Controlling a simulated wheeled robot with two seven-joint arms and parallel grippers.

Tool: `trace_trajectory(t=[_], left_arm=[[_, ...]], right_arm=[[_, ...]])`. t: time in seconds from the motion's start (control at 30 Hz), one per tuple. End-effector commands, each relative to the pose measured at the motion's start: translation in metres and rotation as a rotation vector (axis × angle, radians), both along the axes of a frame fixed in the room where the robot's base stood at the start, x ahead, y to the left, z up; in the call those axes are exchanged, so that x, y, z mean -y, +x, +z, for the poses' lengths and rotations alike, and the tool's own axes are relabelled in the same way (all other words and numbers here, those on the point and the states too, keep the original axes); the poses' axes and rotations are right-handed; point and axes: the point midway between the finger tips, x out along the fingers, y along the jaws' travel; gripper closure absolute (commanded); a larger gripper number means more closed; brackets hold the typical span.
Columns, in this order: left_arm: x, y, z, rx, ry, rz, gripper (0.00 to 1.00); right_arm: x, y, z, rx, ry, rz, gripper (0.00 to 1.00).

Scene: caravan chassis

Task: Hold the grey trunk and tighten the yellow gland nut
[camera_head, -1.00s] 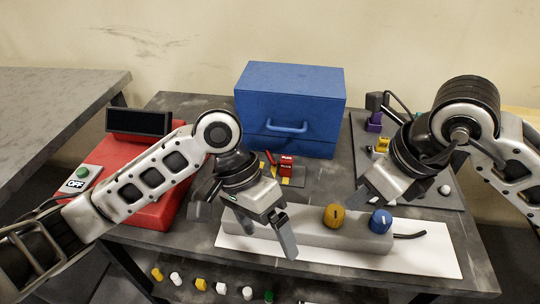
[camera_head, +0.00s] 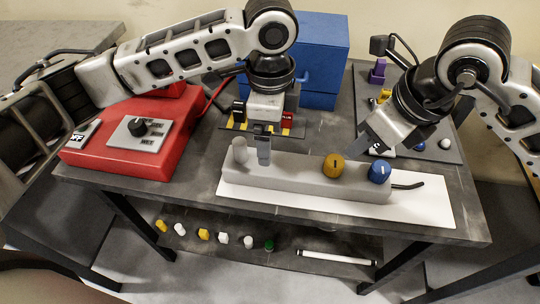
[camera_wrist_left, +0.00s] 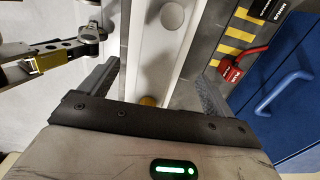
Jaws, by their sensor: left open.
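The grey trunk (camera_head: 290,176) is a long grey bar lying on a white mat. The yellow gland nut (camera_head: 333,166) stands on its top, right of the middle. A blue nut (camera_head: 379,172) is at the right end, and a grey one (camera_head: 240,150) at the left end. My left gripper (camera_head: 263,150) points down over the left part of the trunk. In the left wrist view its fingers (camera_wrist_left: 155,88) are open, one on each side of the trunk, with part of the yellow nut (camera_wrist_left: 147,101) showing between them.
A red box (camera_head: 120,160) with a black dial stands at left. A blue toolbox (camera_head: 318,95) stands behind. A black cable (camera_head: 408,186) leaves the trunk's right end. Several small nuts (camera_head: 203,235) lie on the lower shelf.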

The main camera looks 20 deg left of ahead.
Motion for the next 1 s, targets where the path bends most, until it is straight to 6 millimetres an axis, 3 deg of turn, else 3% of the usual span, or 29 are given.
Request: trace_trajectory(t=[0.3, 0.5, 0.7, 0.97, 1.0], left_arm=[[0.000, -0.001, -0.065, -0.004, 0.000, 0.003, 0.11], [0.000, 0.000, -0.093, -0.003, -0.001, 0.003, 0.11], [0.000, 0.000, -0.105, -0.001, -0.001, 0.002, 0.11], [0.000, 0.000, -0.106, -0.001, -0.002, 0.002, 0.11], [0.000, 0.000, -0.106, -0.001, -0.002, 0.002, 0.16]], right_arm=[[0.000, 0.000, 0.000, 0.000, 0.000, 0.000, 0.64], [0.000, 0.000, 0.000, 0.000, 0.000, 0.000, 0.64], [0.000, 0.000, 0.000, 0.000, 0.000, 0.000, 0.64], [0.000, 0.000, 0.000, 0.000, 0.000, 0.000, 0.64], [0.000, 0.000, 0.000, 0.000, 0.000, 0.000, 0.64]])
